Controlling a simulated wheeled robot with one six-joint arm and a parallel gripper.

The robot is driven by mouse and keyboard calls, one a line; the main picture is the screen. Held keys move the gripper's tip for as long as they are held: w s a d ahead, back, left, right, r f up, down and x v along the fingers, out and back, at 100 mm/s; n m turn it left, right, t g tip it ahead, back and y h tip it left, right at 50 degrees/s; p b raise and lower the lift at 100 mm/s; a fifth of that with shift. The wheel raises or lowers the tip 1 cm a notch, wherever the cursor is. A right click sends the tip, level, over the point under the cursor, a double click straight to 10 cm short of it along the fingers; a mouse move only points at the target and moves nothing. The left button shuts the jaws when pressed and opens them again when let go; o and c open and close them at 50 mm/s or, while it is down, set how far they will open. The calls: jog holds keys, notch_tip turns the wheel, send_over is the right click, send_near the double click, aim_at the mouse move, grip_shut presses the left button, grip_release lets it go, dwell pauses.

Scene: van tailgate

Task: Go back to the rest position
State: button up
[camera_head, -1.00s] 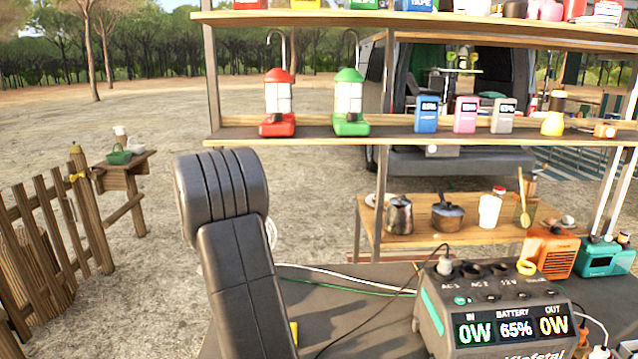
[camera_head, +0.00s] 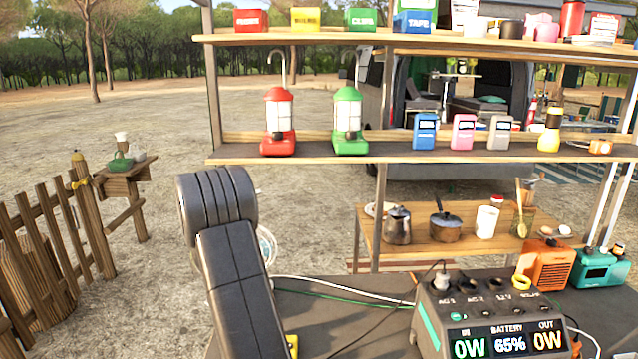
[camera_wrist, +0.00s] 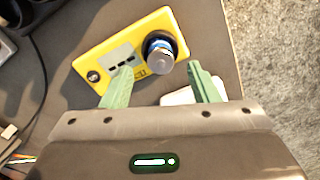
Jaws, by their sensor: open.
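My gripper (camera_wrist: 158,88) shows in the wrist view with its two green fingers apart and nothing between them. Beyond the fingers, a yellow device (camera_wrist: 108,62) with a small grey display and a dark round knob lies on the dark table top (camera_wrist: 215,25). A white object (camera_wrist: 192,93) is partly hidden behind the right finger. In the head view my arm stands at the left of the table and my gripper is hidden behind it. A small yellow edge shows beside the arm.
A power station (camera_head: 495,315) reading 65% stands at the right of the table, with cables running from it. A shelf (camera_head: 400,150) holds a red lantern (camera_head: 278,122), a green lantern (camera_head: 348,122) and small meters. A wooden fence (camera_head: 60,235) is at the left.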

jog(key=shift+d+r, duration=0.2)
jog(key=shift+r, duration=0.6)
jog(key=d, duration=0.1)
jog(key=s+d, duration=0.1)
jog(key=d, duration=0.1)
jog(key=shift+s+d+f+b, duration=0.2)
jog(key=shift+s+f+b, duration=0.05)
jog(key=shift+s+b, duration=0.1)
